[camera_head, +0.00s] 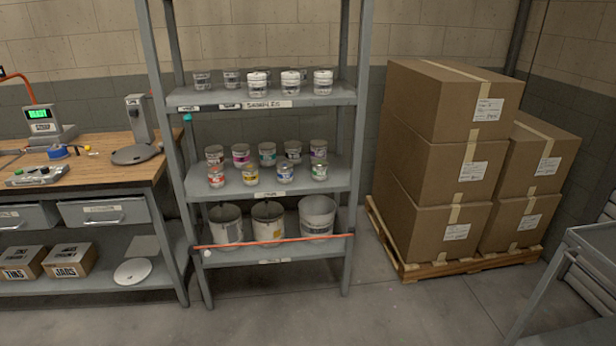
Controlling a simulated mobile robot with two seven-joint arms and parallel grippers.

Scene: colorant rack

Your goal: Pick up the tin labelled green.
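Small grey tins with coloured labels stand in two rows on the middle shelf of a grey metal rack. A tin with a green label (319,171) is at the right end of the front row. To its left stand a blue-labelled tin (285,174), a yellow-labelled tin (250,175) and a red-labelled tin (216,176). A teal-looking tin (267,153) is in the middle of the back row, partly hidden. The words on the labels are too small to read. Neither of my grippers is in view.
The rack's upper shelf (220,101) holds several small pots, and large buckets (268,222) stand below behind a red bar (280,240). A workbench (90,165) is on the left. Stacked cartons (430,165) on a pallet stand right. The floor in front is clear.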

